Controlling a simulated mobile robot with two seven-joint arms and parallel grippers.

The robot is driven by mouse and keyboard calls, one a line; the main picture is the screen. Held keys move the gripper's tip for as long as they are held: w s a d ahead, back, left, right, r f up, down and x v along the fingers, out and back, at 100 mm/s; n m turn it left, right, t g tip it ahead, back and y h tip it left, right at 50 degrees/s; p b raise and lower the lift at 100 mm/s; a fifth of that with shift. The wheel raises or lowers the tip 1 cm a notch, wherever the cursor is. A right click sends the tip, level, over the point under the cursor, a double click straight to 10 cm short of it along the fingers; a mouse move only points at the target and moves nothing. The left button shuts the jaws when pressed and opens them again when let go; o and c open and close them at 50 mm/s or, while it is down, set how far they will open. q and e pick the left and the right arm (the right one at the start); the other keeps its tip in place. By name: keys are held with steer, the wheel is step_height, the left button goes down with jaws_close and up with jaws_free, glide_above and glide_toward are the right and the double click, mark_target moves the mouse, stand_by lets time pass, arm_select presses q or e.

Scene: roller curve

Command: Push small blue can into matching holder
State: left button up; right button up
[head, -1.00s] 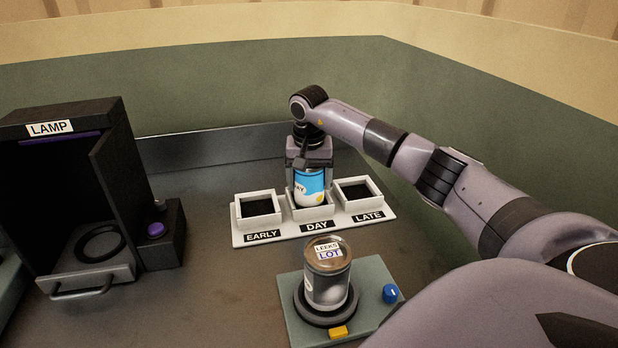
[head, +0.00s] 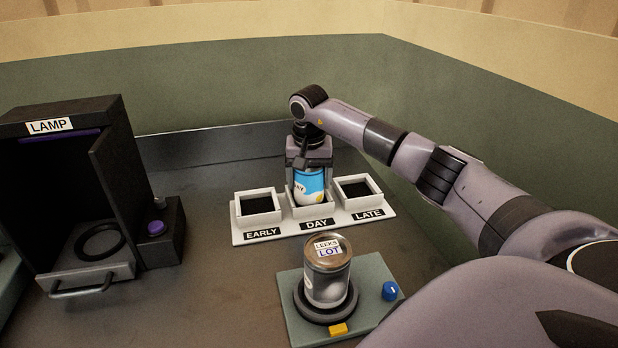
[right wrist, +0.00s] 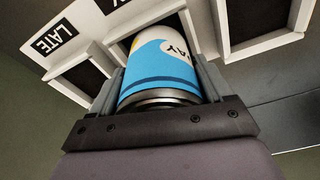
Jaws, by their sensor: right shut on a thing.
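The small blue can (head: 309,187), blue and white with a label ending in "AY", stands upright with its lower part in the middle compartment of the white holder (head: 318,213), the one marked DAY. My right gripper (head: 309,175) points down from above and is shut on the can, one finger on each side. The right wrist view shows the can (right wrist: 160,75) between the fingers, with its metal rim toward the gripper. The can's bottom is hidden inside the compartment. The EARLY and LATE compartments look empty. My left gripper is not in view.
A dark LAMP cabinet (head: 70,180) stands open at left.

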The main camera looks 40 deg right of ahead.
steer(key=shift+f, duration=0.45)
stand_by(0.4)
steer(key=o, duration=1.1)
steer(key=shift+c, duration=0.2)
steer(key=shift+r, duration=4.5)
steer(key=shift+a, duration=0.1)
